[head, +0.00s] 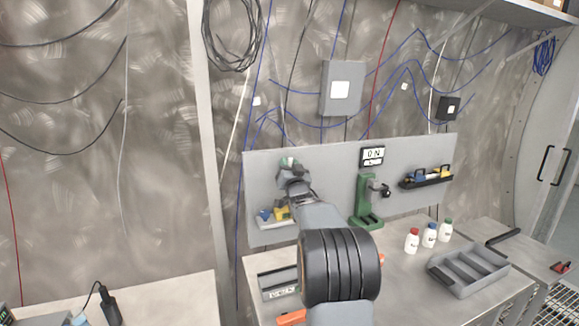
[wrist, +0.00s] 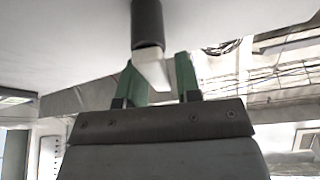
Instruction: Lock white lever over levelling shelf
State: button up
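The white lever (wrist: 153,72) shows in the wrist view, hanging below a dark cylindrical part (wrist: 147,22). My gripper (wrist: 160,72) has its two green fingers apart, one on each side of the lever. I cannot tell whether both fingers press on it. In the head view my gripper (head: 289,162) is up against the grey back panel, just above the small levelling shelf (head: 278,222). That shelf carries a blue and a yellow item. My gripper and wrist hide the lever in the head view.
A green stand (head: 366,205) and a black shelf (head: 427,181) are right of my arm, below an ON display (head: 372,156). Capped bottles (head: 429,235) and a grey divided tray (head: 468,272) stand on the bench. A dark grey tray (head: 278,284) lies left of my arm.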

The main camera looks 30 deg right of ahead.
grip_shut()
jog(key=n+b, duration=0.1)
jog(key=b, duration=0.1)
jog(key=shift+a+f+y+b, duration=0.1)
jog(key=shift+f+y+b, duration=0.2)
jog(key=shift+y+b, duration=0.1)
jog(key=shift+a+n+b, duration=0.1)
jog(key=shift+n+b, duration=0.4)
jog(key=shift+b, duration=0.1)
jog(key=shift+w+a+r+n+t+y+b, duration=0.15)
jog(key=shift+n+t+y+b, duration=0.25)
jog(key=shift+n+y+b, duration=0.45)
jog(key=shift+a+r+n, duration=0.15)
jog(key=shift+r+n, duration=0.05)
jog(key=shift+n, duration=0.35)
jog(key=shift+o, duration=1.5)
grip_release()
jog(key=b+v, duration=0.4)
jog(key=v, duration=1)
jog(key=shift+b, duration=0.35)
